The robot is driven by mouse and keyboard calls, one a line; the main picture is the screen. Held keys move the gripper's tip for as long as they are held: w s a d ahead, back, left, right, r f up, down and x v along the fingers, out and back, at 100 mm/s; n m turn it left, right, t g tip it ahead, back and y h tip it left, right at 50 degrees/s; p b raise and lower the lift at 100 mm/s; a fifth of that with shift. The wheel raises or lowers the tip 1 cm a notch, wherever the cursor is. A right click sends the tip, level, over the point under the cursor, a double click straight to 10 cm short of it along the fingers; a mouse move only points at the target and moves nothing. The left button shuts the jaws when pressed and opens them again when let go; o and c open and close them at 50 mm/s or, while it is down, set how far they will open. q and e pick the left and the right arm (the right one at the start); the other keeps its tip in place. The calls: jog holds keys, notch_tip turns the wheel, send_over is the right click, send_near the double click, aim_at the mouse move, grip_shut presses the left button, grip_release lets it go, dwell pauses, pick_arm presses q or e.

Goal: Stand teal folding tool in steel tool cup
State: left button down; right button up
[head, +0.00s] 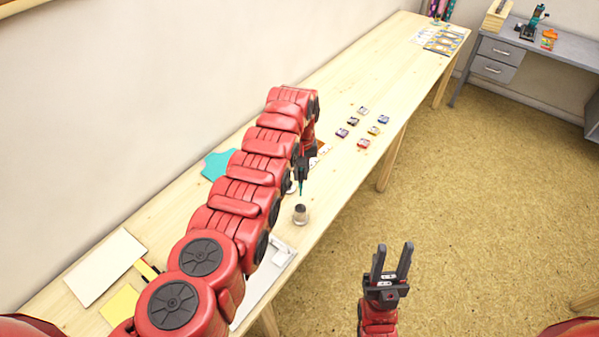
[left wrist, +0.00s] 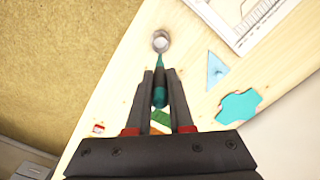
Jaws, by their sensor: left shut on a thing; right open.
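My left gripper (head: 301,175) is shut on the teal folding tool (head: 301,188), whose slim end points down from the fingers. The tool also shows between the dark fingers in the left wrist view (left wrist: 160,66). The steel tool cup (head: 301,216) stands on the table just below the tool's tip in the head view, with a small gap showing. In the left wrist view the cup's round mouth (left wrist: 161,41) lies just beyond the tip. The tool's upper part is partly hidden by the gripper. My right gripper (head: 391,262) is open and empty, over the floor beside the table.
Several small inkpads (head: 363,143) lie on the table beyond my left gripper. A teal shape (head: 217,164) lies near the wall, and a light blue triangle (left wrist: 216,71) is near the cup. A white board (head: 105,268) and a yellow sheet (head: 120,306) lie at the near left.

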pick_arm(q)
notch_tip(320, 180, down, 11)
jog(key=b, duration=1)
dwell(0.4)
jog(key=c, duration=0.7)
grip_release()
jog(key=shift+r, duration=0.1)
